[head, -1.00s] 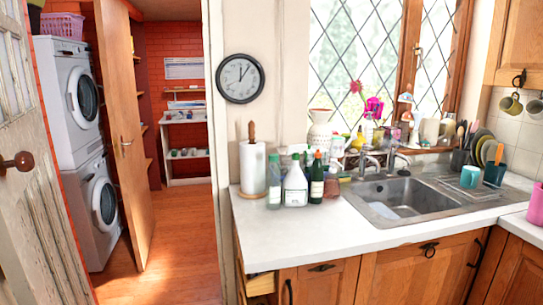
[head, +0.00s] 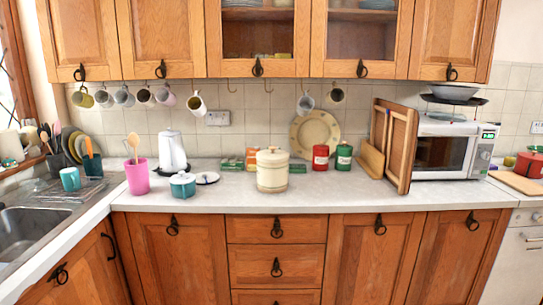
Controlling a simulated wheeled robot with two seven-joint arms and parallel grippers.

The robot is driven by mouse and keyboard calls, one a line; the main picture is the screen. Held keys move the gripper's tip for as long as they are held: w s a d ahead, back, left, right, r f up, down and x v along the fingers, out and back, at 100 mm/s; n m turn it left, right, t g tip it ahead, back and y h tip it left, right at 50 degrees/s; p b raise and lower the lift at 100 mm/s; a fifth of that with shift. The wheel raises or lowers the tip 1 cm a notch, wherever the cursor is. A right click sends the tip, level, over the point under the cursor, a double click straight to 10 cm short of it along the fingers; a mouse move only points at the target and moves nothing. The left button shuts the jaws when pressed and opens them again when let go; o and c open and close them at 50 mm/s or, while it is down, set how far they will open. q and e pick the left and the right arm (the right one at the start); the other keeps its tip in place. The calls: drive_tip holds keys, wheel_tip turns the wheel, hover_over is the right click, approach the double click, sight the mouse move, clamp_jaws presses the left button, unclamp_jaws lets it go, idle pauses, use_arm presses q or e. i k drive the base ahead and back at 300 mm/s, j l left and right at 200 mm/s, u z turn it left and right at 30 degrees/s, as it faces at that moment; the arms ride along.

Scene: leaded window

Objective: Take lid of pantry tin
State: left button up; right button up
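A cream tin with a lid (head: 272,155) stands upright on the counter near the middle of the head view; I take it as the pantry tin (head: 272,178). Its lid is on and has a small knob on top. A red canister (head: 320,158) and a green canister (head: 343,156) stand to its right, farther back. Neither of my grippers is in view.
Wooden boards (head: 398,150) and a microwave (head: 445,150) stand right. Counter in front of the canisters (head: 345,192) is clear. Mugs hang above.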

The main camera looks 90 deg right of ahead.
sight(273, 155)
drive_tip(key=z, duration=2.8)
drive_tip(key=i+j, duration=0.05)
